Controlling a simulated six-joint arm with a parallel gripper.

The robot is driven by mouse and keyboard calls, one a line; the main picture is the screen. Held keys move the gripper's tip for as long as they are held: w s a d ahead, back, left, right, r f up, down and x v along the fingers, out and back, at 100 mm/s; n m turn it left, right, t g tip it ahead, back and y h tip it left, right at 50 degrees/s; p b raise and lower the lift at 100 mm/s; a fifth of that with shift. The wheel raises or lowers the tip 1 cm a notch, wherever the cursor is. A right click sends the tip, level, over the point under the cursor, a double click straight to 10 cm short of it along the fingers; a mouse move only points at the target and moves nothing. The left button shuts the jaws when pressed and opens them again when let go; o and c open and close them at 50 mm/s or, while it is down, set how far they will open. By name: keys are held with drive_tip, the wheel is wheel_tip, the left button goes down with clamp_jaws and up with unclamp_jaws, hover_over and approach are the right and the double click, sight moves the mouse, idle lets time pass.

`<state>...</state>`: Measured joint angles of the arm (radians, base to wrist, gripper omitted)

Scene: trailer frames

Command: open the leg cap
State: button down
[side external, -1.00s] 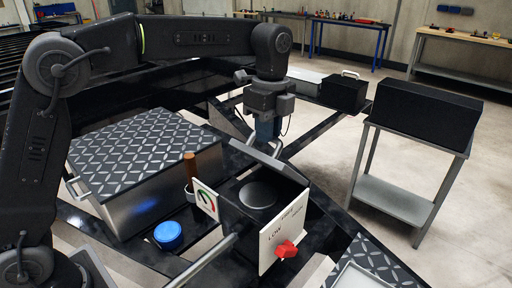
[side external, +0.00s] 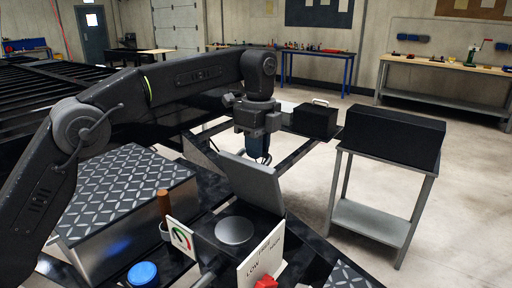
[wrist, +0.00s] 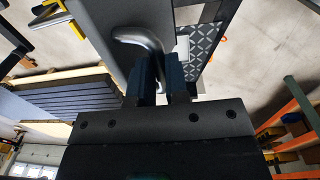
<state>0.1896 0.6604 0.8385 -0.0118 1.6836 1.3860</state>
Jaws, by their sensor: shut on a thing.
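The leg cap (side external: 252,178) is a flat grey hinged lid, tilted up steeply on the black box in the side external view. The box's top is uncovered and shows a round grey disc (side external: 235,230). My gripper (side external: 262,157) is behind the cap's upper edge, pointing down. In the wrist view my gripper (wrist: 161,78) is shut on the curved metal handle (wrist: 128,36) of the cap. The cap partly hides the fingertips in the side external view.
A white LOW/HIGH panel (side external: 260,258) with a red knob (side external: 266,283) and a gauge plate (side external: 181,238) flank the box. A diamond-plate chest (side external: 125,190), wooden handle (side external: 163,205) and blue lid (side external: 143,273) are left. A grey stand (side external: 372,222) is right.

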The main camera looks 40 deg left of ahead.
drive_tip(key=shift+f, duration=0.55)
drive_tip(key=c, duration=1.1)
unclamp_jaws()
drive_tip(key=shift+r, duration=0.15)
drive_tip(key=shift+r, duration=0.5)
wheel_tip(320, 180, up, 3)
drive_tip(key=shift+w+f, duration=0.1)
drive_tip(key=s+a+r, duration=0.1)
drive_tip(key=a+r, duration=0.1)
drive_tip(key=a, duration=0.1)
drive_tip(key=s+a+r, duration=0.1)
drive_tip(key=a+r, duration=0.2)
drive_tip(key=a, duration=0.1)
drive_tip(key=s+a+r, duration=0.1)
drive_tip(key=a+r, duration=0.1)
drive_tip(key=a, duration=0.2)
drive_tip(key=shift+a+r, duration=0.15)
